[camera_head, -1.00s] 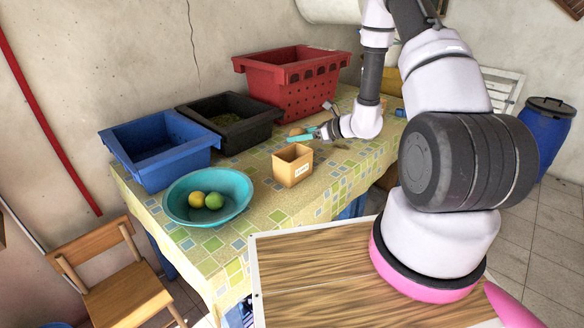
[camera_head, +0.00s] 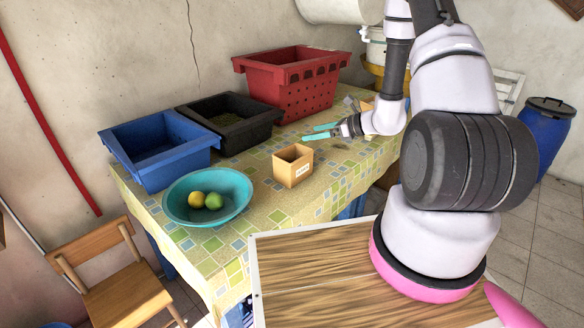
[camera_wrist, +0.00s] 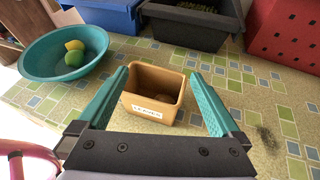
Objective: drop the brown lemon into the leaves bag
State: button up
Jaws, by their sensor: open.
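The leaves bag is a small open tan box (camera_head: 293,170) with a white label, upright on the table. In the wrist view the box (camera_wrist: 153,112) shows between and beyond my fingers. A dull brown rounded shape (camera_wrist: 161,97) lies inside it, in shadow; it looks like the brown lemon, but I cannot see it clearly. No brown lemon shows elsewhere on the table. My gripper (camera_head: 304,132), with teal fingers, is open and empty, above the table behind and right of the box. It also shows in the wrist view (camera_wrist: 158,75).
A teal bowl (camera_head: 240,210) holds a yellow lemon (camera_head: 196,199) and a green one (camera_head: 214,201). Blue (camera_head: 160,160), black (camera_head: 240,130) and red (camera_head: 290,85) crates stand along the wall. The table right of the box is mostly clear.

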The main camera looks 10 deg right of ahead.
jog(key=shift+v, duration=2.15)
jog(key=s+a+r+n+g, duration=0.2)
jog(key=s+a+r+n, duration=0.15)
jog(key=r, duration=0.25)
jog(key=s+a+r+n+g+h, duration=0.1)
jog(key=s+a+r+n+g, duration=0.1)
jog(key=s+r+n, duration=0.4)
jog(key=s+a+r+n+g, duration=0.2)
jog(key=r+n, duration=0.1)
jog(key=r, duration=0.4)
jog(key=s+d+r+n+t+h, duration=0.2)
jog(key=s+r+n+h, duration=0.2)
jog(key=s+r, duration=0.2)
jog(key=s+d+r+n+t+h, duration=0.3)
jog(key=s+r+n+h, duration=0.1)
jog(key=s+r+n, duration=0.1)
jog(key=v, duration=0.3)
jog(key=shift+a, duration=0.3)
